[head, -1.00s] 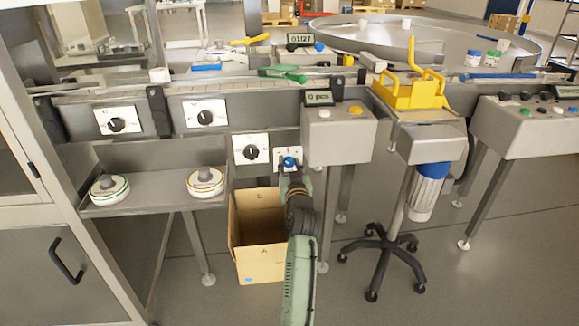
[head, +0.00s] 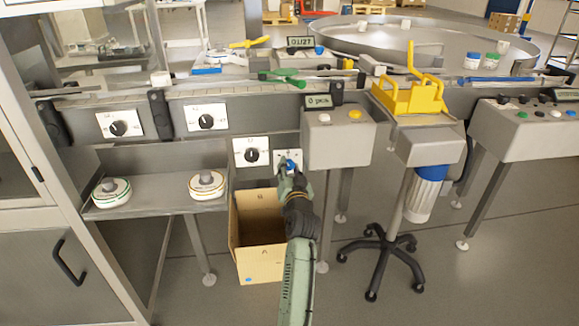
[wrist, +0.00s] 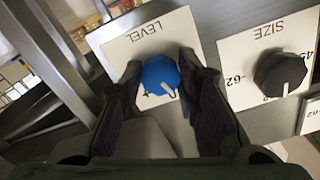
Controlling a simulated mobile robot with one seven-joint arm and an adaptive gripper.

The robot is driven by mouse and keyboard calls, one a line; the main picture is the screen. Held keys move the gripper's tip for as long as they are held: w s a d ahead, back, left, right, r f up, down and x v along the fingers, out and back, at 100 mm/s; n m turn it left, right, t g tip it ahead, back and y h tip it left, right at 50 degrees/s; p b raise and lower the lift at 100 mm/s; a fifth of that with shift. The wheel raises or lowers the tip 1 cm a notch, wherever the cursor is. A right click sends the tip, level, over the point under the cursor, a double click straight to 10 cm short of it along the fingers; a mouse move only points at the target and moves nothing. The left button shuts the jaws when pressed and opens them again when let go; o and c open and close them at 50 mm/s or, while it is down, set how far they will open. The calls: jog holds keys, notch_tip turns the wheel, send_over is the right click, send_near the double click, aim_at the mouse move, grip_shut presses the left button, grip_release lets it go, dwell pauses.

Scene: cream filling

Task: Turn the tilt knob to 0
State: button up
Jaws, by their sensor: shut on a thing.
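The blue knob (wrist: 158,75) sits on a white panel (wrist: 122,51) marked LEVEL, which appears upside down in the wrist view. I see no label reading tilt. The knob's white pointer line points down and slightly right in that view, and part of the scale below is hidden. My gripper (wrist: 161,88) has its two dark fingers on either side of the knob and is shut on it. In the head view the blue knob (head: 291,167) is partly covered by my gripper (head: 289,174).
A black SIZE knob (wrist: 281,72) is beside the LEVEL panel; it also shows in the head view (head: 252,156). A grey control box (head: 339,138) stands close to the right. An open cardboard box (head: 260,266) is below. Two more dial panels (head: 120,122) are at upper left.

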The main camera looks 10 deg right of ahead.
jog(key=shift+a+m+p, duration=0.1)
jog(key=shift+m+p, duration=0.6)
jog(key=shift+m, duration=1)
jog(key=o, duration=1.2)
jog(key=shift+c, duration=0.2)
jog(key=s, duration=1.2)
